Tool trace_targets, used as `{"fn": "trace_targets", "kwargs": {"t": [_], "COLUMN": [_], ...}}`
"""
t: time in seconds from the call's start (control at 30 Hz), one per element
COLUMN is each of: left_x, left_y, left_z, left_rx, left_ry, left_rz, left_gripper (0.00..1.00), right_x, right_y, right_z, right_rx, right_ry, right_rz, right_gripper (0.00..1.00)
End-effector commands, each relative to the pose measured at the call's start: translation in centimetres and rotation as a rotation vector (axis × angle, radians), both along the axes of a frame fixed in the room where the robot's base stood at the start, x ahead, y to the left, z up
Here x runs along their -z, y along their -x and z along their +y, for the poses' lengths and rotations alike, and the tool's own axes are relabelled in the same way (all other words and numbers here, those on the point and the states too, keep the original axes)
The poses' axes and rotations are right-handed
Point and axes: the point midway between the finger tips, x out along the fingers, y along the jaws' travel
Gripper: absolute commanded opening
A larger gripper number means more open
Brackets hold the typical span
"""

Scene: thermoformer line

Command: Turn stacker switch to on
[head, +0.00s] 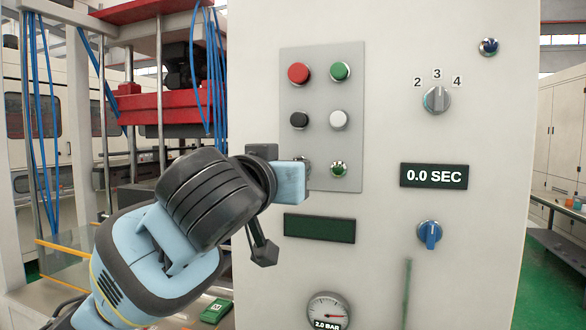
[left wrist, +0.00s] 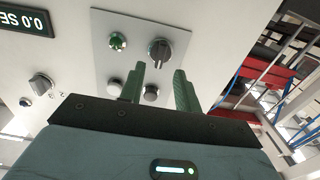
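The button panel (head: 320,100) is on the light cabinet front. At its lower left, a dark rotary knob is mostly hidden behind my left gripper (head: 291,182) in the head view. In the left wrist view the knob (left wrist: 160,50) shows clearly, with a pale pointer line. The panel carries no readable label. My left gripper (left wrist: 159,69) has its two green fingers apart, with nothing between them. The knob lies beyond the fingertips, in line with the gap; I cannot tell whether they touch it. My right gripper is in neither view.
A green button (head: 338,169) sits right of the knob. Black (head: 299,120) and white (head: 338,120) buttons are above. Further right are a 2-3-4 selector (head: 436,99), a display (head: 434,176) and a blue knob (head: 430,235). A gauge (head: 328,311) is below.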

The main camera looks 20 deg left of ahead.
Motion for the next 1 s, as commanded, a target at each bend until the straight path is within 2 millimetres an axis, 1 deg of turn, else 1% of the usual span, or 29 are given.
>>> {"fn": "trace_targets", "kwargs": {"t": [0.03,0.1,0.3,0.43,0.67,0.77,0.93,1.0], "left_x": [0.0,0.0,0.0,0.0,0.0,0.0,0.0,0.0], "left_y": [-0.8,-1.9,-3.9,-4.5,-4.5,-4.5,-4.5,-4.5], "left_z": [0.0,0.0,-0.1,-0.1,-0.1,-0.1,-0.1,-0.1], "left_rx": [-0.003,-0.003,-0.001,-0.001,0.0,0.0,0.0,0.0], "left_ry": [0.0,0.0,0.0,0.0,0.0,0.0,0.0,0.0], "left_rz": [0.002,0.002,0.0,0.0,-0.001,-0.001,-0.001,-0.001], "left_gripper": [0.33,0.33,0.33,0.33,0.33,0.22,0.0,0.0], "right_x": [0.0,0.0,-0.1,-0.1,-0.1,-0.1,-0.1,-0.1], "right_y": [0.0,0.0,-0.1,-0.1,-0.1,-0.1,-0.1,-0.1], "right_z": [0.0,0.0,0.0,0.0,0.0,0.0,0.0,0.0], "right_rx": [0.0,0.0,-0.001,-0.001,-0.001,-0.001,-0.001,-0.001], "right_ry": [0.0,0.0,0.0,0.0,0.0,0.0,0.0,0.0], "right_rz": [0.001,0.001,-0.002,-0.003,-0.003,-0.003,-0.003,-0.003], "right_gripper": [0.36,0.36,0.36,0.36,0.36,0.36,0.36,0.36]}}
